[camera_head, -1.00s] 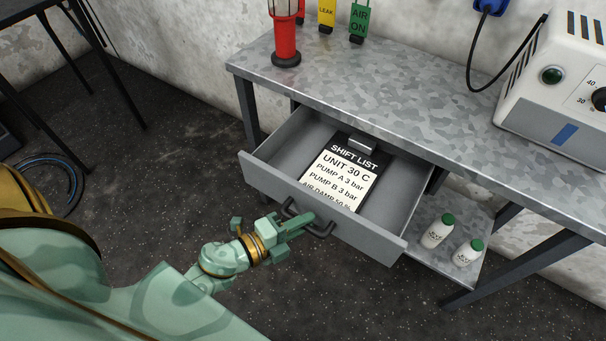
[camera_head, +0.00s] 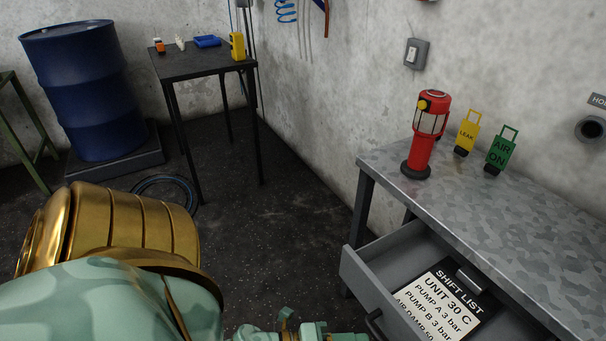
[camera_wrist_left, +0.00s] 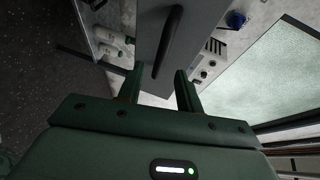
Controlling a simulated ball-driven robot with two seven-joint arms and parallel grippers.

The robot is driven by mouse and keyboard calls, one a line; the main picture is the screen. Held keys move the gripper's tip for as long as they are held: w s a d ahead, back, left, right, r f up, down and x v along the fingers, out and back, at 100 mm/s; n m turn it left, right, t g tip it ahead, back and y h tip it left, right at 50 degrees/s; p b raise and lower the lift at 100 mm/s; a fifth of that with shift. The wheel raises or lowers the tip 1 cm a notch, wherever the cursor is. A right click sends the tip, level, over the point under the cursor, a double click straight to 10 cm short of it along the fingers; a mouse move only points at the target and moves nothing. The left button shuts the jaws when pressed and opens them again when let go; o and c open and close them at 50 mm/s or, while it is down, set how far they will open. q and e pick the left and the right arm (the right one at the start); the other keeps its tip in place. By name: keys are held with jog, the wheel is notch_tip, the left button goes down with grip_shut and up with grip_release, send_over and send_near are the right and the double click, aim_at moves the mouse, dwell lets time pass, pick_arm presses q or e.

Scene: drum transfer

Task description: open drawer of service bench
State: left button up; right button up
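The service bench (camera_head: 455,222) stands at the right in the head view, with a mottled grey metal top. Its grey drawer (camera_head: 364,284) is pulled out, and a shift list card (camera_head: 437,305) lies inside. The drawer's right part is cut off by the frame. The dark handle (camera_head: 375,324) shows at the bottom edge. My left gripper (camera_head: 345,336) is partly cut off there, close to the handle. In the left wrist view, my left gripper (camera_wrist_left: 157,82) has its fingers apart. The dark handle bar (camera_wrist_left: 172,40) ends between the fingertips; I cannot tell whether they touch. My right gripper is not in view.
A red lantern (camera_head: 425,140), a yellow LEAK tag (camera_head: 467,135) and a green AIR ON tag (camera_head: 501,152) stand on the bench. A blue drum (camera_head: 85,95) stands on a low dark platform at the back left, beside a black table (camera_head: 200,65).

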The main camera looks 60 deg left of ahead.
pick_arm(q)
jog(key=p+v, duration=0.1)
jog(key=v, duration=0.8)
jog(key=shift+s, duration=0.2)
jog(key=shift+a, duration=0.1)
